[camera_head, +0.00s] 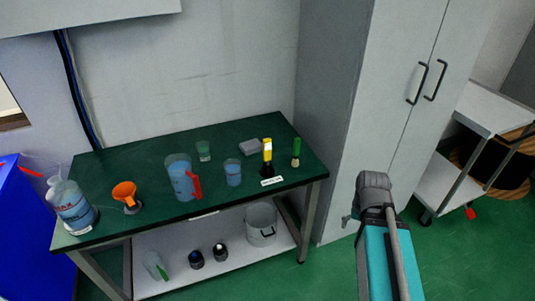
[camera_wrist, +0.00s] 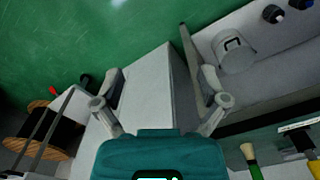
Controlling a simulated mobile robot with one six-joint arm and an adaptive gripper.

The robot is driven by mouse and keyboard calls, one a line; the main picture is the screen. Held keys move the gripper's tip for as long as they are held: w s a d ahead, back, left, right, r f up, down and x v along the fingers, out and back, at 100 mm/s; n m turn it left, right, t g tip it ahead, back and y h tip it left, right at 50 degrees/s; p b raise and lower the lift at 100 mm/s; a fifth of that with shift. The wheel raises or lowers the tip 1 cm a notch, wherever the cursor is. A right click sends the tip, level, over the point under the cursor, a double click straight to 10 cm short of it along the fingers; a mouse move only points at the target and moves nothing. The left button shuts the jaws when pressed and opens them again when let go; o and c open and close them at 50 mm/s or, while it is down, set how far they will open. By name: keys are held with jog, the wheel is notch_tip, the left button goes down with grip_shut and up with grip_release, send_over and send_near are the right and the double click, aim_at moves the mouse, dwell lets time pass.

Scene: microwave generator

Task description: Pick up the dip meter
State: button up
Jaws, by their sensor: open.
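A yellow and black upright instrument, which I take to be the dip meter (camera_head: 267,151), stands near the right end of the green-topped table (camera_head: 140,165). A small white label lies in front of it. Its yellow part (camera_wrist: 313,168) shows at the lower right edge of the wrist view, partly cut off. My gripper (camera_wrist: 162,78) is open and empty, with its fingers spread apart. It is away from the table, with the grey cabinet and floor behind it. In the head view my arm is at the lower right, right of the table, and the fingers are mostly hidden.
A green-handled tool (camera_head: 296,151) stands right of the instrument; a grey block (camera_head: 249,146) and a blue-filled beaker (camera_head: 233,173) are to its left. The tall cabinet (camera_head: 340,110) rises beside the table's right end.

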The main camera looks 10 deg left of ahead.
jog(key=shift+w+a+r, duration=0.15)
jog(key=shift+w+r, duration=0.1)
jog(key=shift+c, duration=0.7)
notch_tip(320, 180, up, 23)
jog(key=m+p, duration=1.2)
jog(key=p, duration=1.1)
send_over(267, 139)
jog(key=shift+s+a+f, duration=0.1)
jog(key=shift+f, duration=0.15)
jog(key=shift+f, duration=0.15)
notch_tip(267, 139, down, 8)
jog(key=b, duration=0.8)
jog(key=shift+f+b, duration=0.15)
jog(key=shift+b, duration=0.25)
jog(key=shift+f, duration=0.1)
jog(key=shift+f+b, duration=2.5)
jog(key=shift+b, duration=0.1)
